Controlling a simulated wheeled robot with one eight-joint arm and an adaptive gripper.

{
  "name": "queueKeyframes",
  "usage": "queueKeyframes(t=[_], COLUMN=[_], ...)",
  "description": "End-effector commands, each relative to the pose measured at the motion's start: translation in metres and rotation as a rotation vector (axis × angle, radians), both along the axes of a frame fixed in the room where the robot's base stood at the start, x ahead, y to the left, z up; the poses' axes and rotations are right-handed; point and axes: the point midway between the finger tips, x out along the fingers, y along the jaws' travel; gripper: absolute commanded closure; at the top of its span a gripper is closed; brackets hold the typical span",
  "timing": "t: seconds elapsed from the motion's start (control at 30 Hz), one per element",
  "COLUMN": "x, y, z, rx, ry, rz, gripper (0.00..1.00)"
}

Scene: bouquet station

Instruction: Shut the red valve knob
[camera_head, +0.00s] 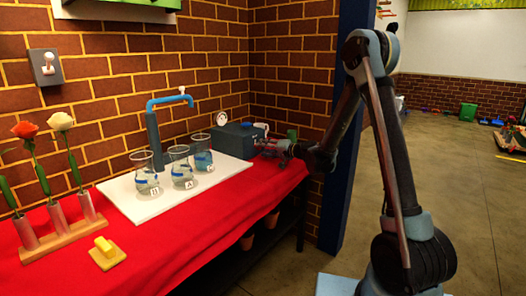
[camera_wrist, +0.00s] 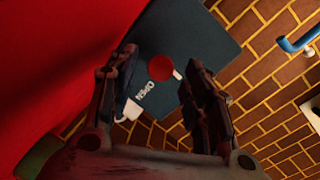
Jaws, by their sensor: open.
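In the wrist view the round red valve knob (camera_wrist: 161,68) sits on the face of a dark blue-grey box (camera_wrist: 200,32). A short white mark sticks out at its right side, and a white OPEN label (camera_wrist: 145,92) lies below it. My gripper (camera_wrist: 161,57) is open, with one finger to each side of the knob in the picture. I cannot tell whether the fingers touch it. In the head view the box (camera_head: 232,138) stands at the back right of the red table, and my gripper (camera_head: 282,147) is at its right side. The knob cannot be made out there.
A flower rack (camera_head: 65,235) and yellow block (camera_head: 104,246) are at the front left. The brick wall (camera_head: 110,80) is close behind.

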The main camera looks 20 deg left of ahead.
Motion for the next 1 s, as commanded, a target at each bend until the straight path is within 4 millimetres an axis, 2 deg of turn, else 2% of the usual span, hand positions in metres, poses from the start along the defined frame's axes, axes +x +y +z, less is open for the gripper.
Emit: queueKeyframes(t=[0.1,0.3,0.5,0.67,1.0], x=[-0.008,-0.023,-0.033,-0.036,-0.037], y=[-0.023,-0.057,-0.08,-0.088,-0.089], z=[0.004,0.009,0.013,0.015,0.015], rx=[-0.001,0.0,0.0,-0.001,-0.001], ry=[0.0,0.001,0.0,0.0,0.001], rz=[-0.004,-0.002,-0.001,0.0,0.0], gripper=[0.55,0.55,0.55,0.55,0.55])
